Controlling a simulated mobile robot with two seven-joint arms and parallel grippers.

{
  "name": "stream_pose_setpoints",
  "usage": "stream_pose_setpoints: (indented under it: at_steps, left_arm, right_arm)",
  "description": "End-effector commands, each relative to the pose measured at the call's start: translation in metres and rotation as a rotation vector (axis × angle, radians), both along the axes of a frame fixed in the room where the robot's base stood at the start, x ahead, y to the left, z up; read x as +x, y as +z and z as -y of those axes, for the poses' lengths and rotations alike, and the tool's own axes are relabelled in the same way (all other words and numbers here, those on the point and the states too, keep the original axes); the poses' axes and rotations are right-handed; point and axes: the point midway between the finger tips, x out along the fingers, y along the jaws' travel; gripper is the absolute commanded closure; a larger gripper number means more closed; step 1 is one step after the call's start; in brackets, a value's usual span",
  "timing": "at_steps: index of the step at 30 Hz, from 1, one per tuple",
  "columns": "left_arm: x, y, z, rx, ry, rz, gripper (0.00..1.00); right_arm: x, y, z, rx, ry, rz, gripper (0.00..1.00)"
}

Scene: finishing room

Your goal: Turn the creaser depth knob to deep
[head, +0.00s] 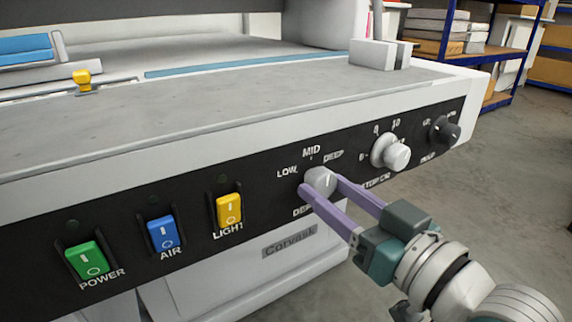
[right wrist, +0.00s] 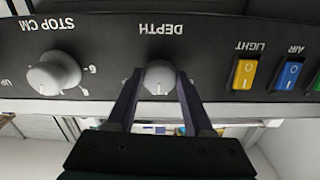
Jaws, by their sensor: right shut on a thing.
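The depth knob (head: 320,181) is a round grey knob on the black front panel, with LOW, MID and DEEP printed around its top. My right gripper (head: 322,186) is shut on this knob, one purple finger on each side. In the right wrist view, which is upside down, the fingers (right wrist: 158,80) flank the knob (right wrist: 159,75) under the word DEPTH. Its pale pointer mark looks roughly upward on the panel, near MID; I cannot tell its exact angle. My left gripper is not in view.
A stop knob (head: 390,152) and a dark knob (head: 444,130) sit to the right on the panel. Green POWER (head: 89,261), blue AIR (head: 163,233) and yellow LIGHT (head: 229,210) switches are to the left. Shelves (head: 450,48) stand behind; floor at right is clear.

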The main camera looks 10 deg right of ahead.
Motion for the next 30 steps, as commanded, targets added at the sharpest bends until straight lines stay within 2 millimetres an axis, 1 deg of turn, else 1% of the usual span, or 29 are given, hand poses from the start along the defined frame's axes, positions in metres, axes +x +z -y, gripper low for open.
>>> stream_pose_setpoints:
  at_steps: [8, 21, 30]
  left_arm:
    - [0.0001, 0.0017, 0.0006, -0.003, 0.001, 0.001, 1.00]
    - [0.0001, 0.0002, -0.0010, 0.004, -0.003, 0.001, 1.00]
    - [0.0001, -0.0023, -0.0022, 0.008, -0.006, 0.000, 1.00]
  right_arm:
    - [0.0000, 0.0002, 0.0001, 0.193, -0.001, -0.070, 1.00]
    - [-0.0002, 0.0003, -0.0009, 0.581, 0.000, -0.210, 1.00]
    - [-0.0004, 0.0003, -0.0012, 0.785, 0.000, -0.285, 1.00]
